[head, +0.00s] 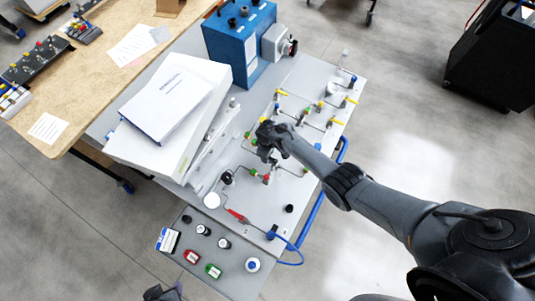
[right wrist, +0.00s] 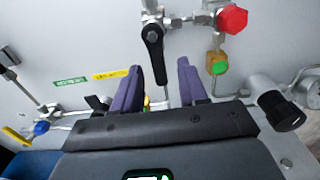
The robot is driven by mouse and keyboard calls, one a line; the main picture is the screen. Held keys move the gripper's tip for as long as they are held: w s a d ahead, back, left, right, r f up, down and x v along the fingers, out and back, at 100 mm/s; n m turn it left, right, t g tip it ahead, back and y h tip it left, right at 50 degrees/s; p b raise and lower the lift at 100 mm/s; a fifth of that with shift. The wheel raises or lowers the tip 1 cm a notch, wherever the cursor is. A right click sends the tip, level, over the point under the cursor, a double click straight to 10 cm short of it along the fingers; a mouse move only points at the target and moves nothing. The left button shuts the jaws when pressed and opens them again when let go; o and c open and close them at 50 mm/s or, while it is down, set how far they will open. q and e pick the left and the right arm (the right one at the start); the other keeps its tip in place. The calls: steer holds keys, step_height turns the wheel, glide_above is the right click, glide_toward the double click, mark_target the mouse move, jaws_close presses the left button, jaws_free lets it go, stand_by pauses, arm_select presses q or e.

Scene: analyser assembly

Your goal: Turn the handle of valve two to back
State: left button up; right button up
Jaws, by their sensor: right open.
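In the right wrist view a valve with a black lever handle (right wrist: 153,42) shows at the top centre, its lever pointing down the picture between my fingers. I cannot read which valve is number two. My right gripper (right wrist: 160,66) is open, with one purple finger on each side of the lever's lower end. I see no clear contact. In the head view my right gripper (head: 268,138) is over the middle of the grey valve panel (head: 262,203) and hides the handle. What seems to be my left gripper (head: 163,292) is at the bottom edge, mostly cut off.
A red hexagonal knob (right wrist: 232,18), a green-faced yellow fitting (right wrist: 216,62) and a black knob (right wrist: 281,110) lie right of the lever. A blue box (head: 238,45) and a white case with a booklet (head: 168,102) stand beside the panel. Control buttons (head: 213,271) are at the front.

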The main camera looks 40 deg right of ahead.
step_height(320, 180, up, 11)
steer(key=p, duration=0.3)
stand_by(0.4)
steer(key=shift+s+f, duration=0.1)
steer(key=shift+f, duration=0.1)
